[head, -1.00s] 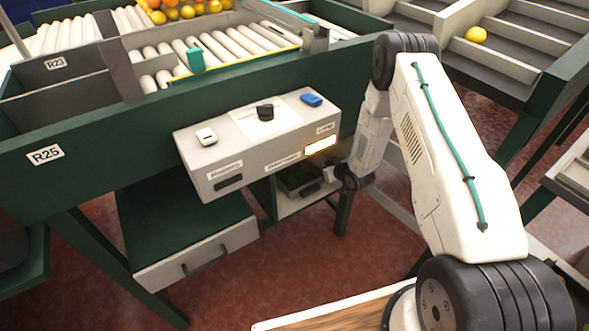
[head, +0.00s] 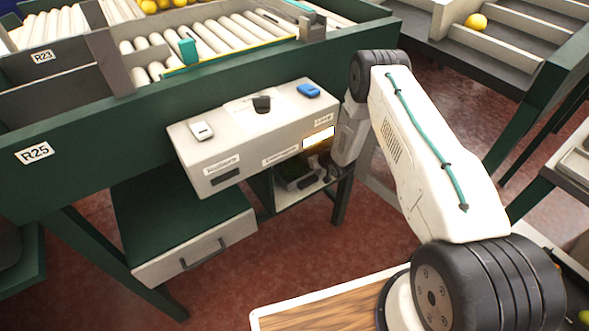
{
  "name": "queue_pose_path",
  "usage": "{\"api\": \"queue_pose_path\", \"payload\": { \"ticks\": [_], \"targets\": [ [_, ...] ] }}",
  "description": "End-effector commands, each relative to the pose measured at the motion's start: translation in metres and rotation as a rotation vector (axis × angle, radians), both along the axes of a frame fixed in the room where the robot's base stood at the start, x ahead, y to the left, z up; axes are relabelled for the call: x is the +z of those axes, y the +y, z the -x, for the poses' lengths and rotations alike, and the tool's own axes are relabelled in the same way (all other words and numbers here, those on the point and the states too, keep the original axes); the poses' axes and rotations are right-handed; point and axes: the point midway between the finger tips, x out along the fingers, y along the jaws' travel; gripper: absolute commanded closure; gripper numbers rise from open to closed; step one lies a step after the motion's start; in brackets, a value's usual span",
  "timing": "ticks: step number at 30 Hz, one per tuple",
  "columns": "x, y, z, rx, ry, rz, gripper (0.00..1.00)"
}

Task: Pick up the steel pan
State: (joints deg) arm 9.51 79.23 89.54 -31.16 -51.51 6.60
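My gripper (head: 322,172) is at the mouth of a small open compartment (head: 287,205) under the grey control box. It is small and dark here, and I cannot tell whether its fingers are open or shut. A small greyish item (head: 303,183) shows in the compartment close to the gripper. It may be the steel pan, but it is too small and shaded to be sure, and I cannot tell whether the gripper touches it.
The grey control box (head: 235,155) overhangs the compartment, with a white item (head: 201,131), a black knob (head: 262,104) and a blue item (head: 308,90) on top. A closed drawer (head: 195,255) is at left. A table leg (head: 342,200) stands right of the compartment.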

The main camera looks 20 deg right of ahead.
Motion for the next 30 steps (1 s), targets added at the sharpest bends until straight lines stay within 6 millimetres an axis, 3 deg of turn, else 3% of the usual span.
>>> {"api": "queue_pose_path", "payload": {
  "ticks": [1, 4, 5, 17, 23, 27, 30],
  "targets": [
    [0.0, 0.0, 0.0, 0.0, 0.0, 0.0, 0.71],
    [0.0, 0.0, 0.0, 0.0, 0.0, 0.0, 0.99],
    [0.0, 0.0, 0.0, 0.0, 0.0, 0.0, 1.0],
    [0.003, 0.0, -0.001, 0.0, -0.002, -0.001, 1.0],
    [0.018, 0.0, -0.001, 0.0, -0.003, -0.001, 1.0],
    [0.039, 0.0, -0.001, 0.0, -0.004, 0.0, 1.0],
    [0.038, -0.002, 0.022, -0.001, 0.003, -0.002, 1.0]
  ]
}}
